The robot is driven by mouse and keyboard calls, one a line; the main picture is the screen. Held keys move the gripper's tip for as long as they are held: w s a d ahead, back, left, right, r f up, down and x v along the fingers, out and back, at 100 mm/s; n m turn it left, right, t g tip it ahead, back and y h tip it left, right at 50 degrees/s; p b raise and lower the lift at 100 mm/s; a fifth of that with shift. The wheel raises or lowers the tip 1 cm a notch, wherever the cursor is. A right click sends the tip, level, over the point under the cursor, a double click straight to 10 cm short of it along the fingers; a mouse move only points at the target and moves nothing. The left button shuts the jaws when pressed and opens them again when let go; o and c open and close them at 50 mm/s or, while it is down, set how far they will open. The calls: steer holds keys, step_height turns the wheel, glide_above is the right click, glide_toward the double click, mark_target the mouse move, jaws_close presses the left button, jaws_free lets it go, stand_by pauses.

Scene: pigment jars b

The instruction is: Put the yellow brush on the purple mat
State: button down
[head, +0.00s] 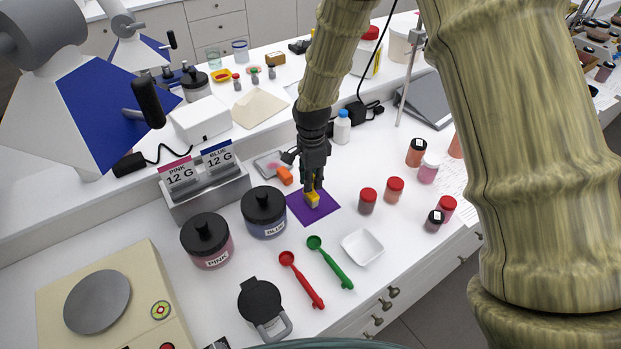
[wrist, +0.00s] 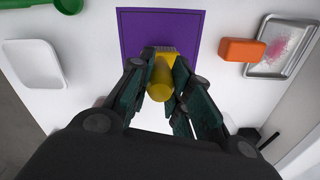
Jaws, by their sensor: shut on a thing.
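The purple mat (head: 325,208) lies flat on the white bench in the middle of the head view; it also shows at the top of the wrist view (wrist: 133,29). My gripper (head: 311,192) points down at the mat. In the wrist view my gripper (wrist: 160,85) is shut on the yellow brush (wrist: 160,80). The brush (head: 312,200) appears over the mat in the head view. Its bristle end lies over the mat in the wrist view. I cannot tell whether it touches the mat. The fingers hide part of the brush.
An orange block (head: 285,175) and a metal tray (wrist: 286,50) sit beside the mat. The blue pigment jar (head: 264,212) stands to its left, and red-lidded jars (head: 368,200) to its right. A white dish (head: 362,247) and green scoop (head: 330,262) lie in front.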

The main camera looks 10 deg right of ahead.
steer(key=c, duration=1.3)
jaws_free()
steer(key=shift+r+b, duration=1.7)
steer(key=shift+r, duration=4.4)
